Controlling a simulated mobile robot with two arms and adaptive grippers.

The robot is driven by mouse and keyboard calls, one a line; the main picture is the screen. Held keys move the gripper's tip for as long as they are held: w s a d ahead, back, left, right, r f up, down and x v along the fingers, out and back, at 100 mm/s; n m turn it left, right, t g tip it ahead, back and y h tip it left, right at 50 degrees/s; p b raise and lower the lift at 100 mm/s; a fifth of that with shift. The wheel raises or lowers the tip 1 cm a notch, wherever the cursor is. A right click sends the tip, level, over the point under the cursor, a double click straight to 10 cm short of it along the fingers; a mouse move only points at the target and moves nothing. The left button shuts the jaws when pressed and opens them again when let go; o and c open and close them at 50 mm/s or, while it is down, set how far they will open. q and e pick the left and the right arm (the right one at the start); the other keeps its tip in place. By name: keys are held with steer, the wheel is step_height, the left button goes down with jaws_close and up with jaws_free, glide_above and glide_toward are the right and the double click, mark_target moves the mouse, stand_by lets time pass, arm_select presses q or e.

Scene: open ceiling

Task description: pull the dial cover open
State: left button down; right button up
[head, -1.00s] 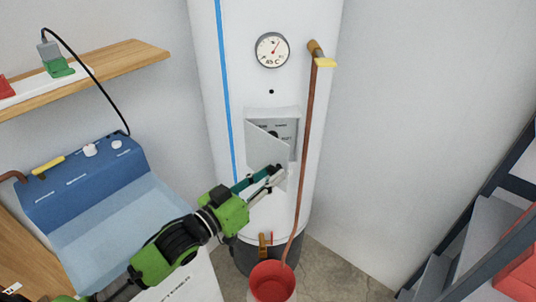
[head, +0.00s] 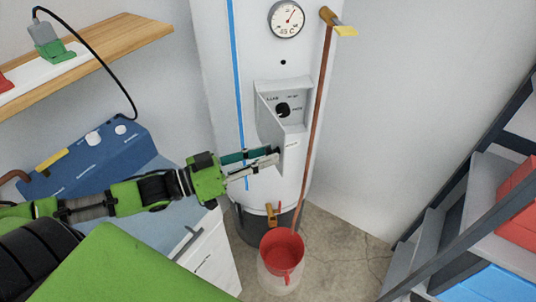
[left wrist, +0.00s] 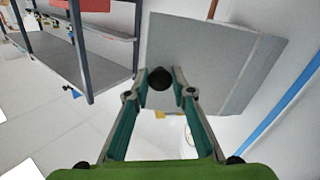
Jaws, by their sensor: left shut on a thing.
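The dial cover (head: 267,124) is a pale grey flap on the white tank (head: 217,55). It stands swung out from the left side of the panel box, and the black dial (head: 283,110) shows behind it. My left gripper (head: 277,153) is at the cover's lower free edge. In the left wrist view, its fingertips (left wrist: 160,80) close on a small black knob on the grey cover plate (left wrist: 198,48). The grip itself is partly hidden in the head view. My right gripper is in neither view.
A copper pipe (head: 317,110) runs down right of the panel to a red bucket (head: 283,249). A round gauge (head: 286,19) sits above.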

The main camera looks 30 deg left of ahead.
arm_select(q)
steer(key=c, duration=1.7)
jaws_free()
steer(key=shift+w+d, duration=0.1)
step_height(320, 180, up, 10)
